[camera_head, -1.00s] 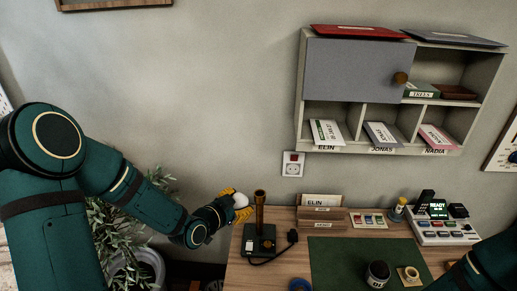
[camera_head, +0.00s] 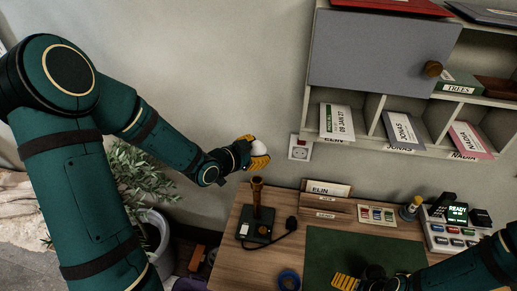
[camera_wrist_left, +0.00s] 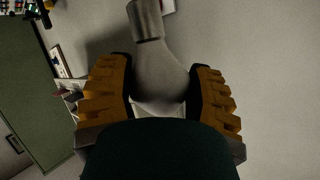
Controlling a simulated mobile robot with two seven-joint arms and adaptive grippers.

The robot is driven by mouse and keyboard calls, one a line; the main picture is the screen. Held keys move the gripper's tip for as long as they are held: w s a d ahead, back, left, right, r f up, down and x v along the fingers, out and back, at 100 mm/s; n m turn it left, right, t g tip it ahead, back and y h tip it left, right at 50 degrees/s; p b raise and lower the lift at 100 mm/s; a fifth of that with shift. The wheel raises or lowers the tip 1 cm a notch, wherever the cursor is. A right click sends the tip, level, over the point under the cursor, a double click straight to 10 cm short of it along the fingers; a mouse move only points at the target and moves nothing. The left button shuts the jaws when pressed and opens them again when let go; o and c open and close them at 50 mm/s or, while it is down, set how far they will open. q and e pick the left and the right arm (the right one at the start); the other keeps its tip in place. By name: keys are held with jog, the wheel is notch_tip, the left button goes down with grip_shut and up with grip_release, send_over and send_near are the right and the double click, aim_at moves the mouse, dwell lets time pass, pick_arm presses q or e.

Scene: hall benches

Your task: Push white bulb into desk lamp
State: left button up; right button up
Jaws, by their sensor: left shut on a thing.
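The white bulb (camera_head: 258,146) is held in the yellow fingers of my left gripper (camera_head: 257,159), above the desk lamp and apart from it. In the left wrist view the bulb (camera_wrist_left: 160,72) sits between both fingers of the gripper (camera_wrist_left: 160,90), its grey metal base pointing away to the top. The desk lamp (camera_head: 257,208) is a brown upright post with an open top, on a dark square base at the desk's left side. My right gripper (camera_head: 347,282) is low over the desk's front; its far parts are cut off or hidden, so its opening is unclear.
A dark cable and plug (camera_head: 288,228) lie right of the lamp. A blue tape ring (camera_head: 288,280) is near the front, beside the green mat (camera_head: 325,248). A wooden name holder (camera_head: 322,205) stands behind. A wall shelf (camera_head: 385,55) hangs above right.

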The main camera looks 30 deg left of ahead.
jog(key=shift+f, duration=0.25)
pick_arm(q)
jog(key=shift+f+b, duration=3.55)
jog(key=shift+b, duration=0.35)
pick_arm(e)
jog(key=shift+w+a+f, duration=0.1)
jog(key=shift+a+f, duration=0.05)
jog(key=shift+f, duration=3.9)
pick_arm(q)
jog(key=shift+f+b, duration=0.75)
jog(key=shift+b, duration=0.05)
pick_arm(e)
jog(key=shift+f, duration=0.9)
pick_arm(q)
jog(key=o, duration=0.9)
jog(key=shift+s, duration=0.15)
